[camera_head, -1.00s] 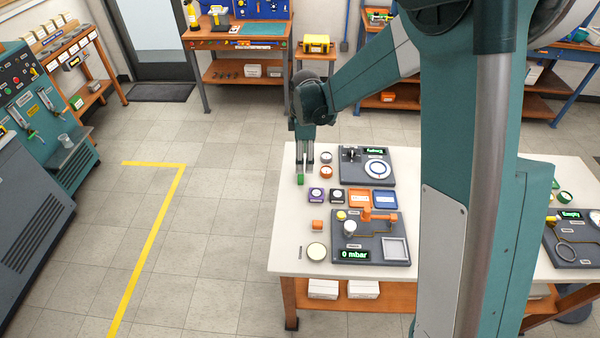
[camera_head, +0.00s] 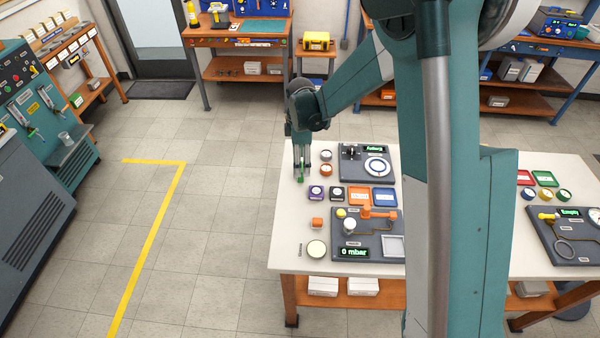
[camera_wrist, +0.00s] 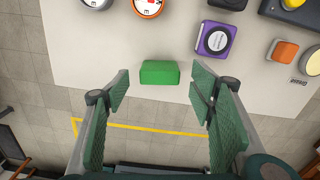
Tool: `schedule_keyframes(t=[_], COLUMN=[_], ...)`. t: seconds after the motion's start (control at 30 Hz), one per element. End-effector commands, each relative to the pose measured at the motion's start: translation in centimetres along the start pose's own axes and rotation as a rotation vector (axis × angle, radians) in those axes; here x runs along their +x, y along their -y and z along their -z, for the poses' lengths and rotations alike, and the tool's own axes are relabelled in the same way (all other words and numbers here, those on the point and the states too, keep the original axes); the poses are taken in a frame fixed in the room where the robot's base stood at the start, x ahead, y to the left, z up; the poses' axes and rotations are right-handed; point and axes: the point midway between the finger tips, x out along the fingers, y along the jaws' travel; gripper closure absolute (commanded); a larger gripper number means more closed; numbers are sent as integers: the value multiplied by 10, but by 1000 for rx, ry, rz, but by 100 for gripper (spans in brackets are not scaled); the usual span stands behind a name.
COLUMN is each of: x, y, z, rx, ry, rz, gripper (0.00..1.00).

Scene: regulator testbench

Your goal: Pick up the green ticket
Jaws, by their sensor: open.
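The green ticket, a small green block (camera_wrist: 160,73), lies on the white table near its edge in the wrist view. In the head view the green ticket (camera_head: 300,179) shows at the table's left edge, partly hidden by my fingers. My gripper (camera_wrist: 160,86) is open, with one green-padded finger on each side of the block. Gaps show between the block and both fingers in the wrist view. In the head view my gripper (camera_head: 301,172) points down at the block. I cannot tell its exact height above the table.
A purple-cased gauge (camera_wrist: 216,39) sits right of the block, and an orange-rimmed dial (camera_wrist: 148,6) sits above it in the wrist view. A panel with a white dial (camera_head: 351,170) and a 0 mbar panel (camera_head: 340,240) stand on the table. The table edge is close to the block.

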Motion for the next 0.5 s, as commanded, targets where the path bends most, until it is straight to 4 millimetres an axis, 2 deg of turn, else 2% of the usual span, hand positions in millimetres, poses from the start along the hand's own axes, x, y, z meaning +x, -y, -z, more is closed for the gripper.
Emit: schedule_keyframes(t=[0.5], x=[8], y=[0], z=[0], rx=[0], ry=[0], rz=[0], gripper=[45])
